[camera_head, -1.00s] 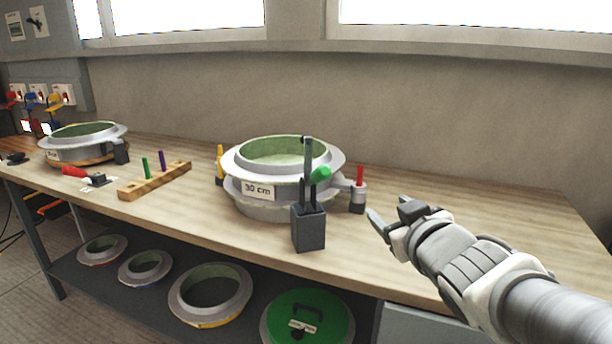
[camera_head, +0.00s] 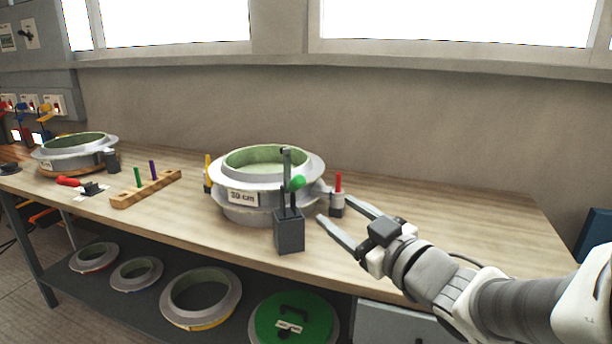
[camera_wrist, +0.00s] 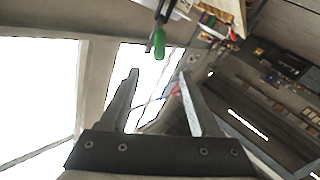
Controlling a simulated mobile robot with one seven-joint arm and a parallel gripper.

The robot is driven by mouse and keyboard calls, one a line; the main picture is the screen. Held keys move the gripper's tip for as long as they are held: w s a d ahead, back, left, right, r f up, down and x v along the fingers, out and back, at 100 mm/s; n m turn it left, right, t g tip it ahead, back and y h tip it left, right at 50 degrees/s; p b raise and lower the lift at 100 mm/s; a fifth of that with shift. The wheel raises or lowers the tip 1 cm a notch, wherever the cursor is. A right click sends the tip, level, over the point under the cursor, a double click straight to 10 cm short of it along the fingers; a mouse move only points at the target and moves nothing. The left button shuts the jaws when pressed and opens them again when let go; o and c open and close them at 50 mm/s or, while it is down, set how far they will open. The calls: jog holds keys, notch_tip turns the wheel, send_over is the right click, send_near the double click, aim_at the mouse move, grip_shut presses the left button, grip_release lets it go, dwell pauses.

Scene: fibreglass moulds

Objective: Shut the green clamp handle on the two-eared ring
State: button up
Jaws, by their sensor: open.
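The two-eared ring (camera_head: 233,211) is a grey round mould with a green inside and a "30 cm" label, standing on the bench. A yellow pin (camera_head: 207,168) stands at its left ear and a red pin (camera_head: 338,182) at its right ear. The green clamp handle (camera_head: 297,183) sticks out at the ring's front right, partly behind a dark upright bar. My gripper (camera_head: 335,208) is open and empty, right of the handle and apart from it. In the wrist view the handle (camera_wrist: 159,43) shows beyond my fingertips, roughly centred between them.
A dark grey block holder (camera_head: 289,235) with upright tools stands close in front of the ring. A wooden rack (camera_head: 146,190) with green and purple pegs, a red-handled tool (camera_head: 68,181) and another mould (camera_head: 75,150) are further left. The bench's right end is clear.

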aim_at(296, 191)
jog(key=p+x, duration=0.3)
jog(key=x, duration=1.2)
jog(key=shift+w+a, duration=0.1)
jog(key=shift+w, duration=0.3)
grip_shut()
dwell(0.9)
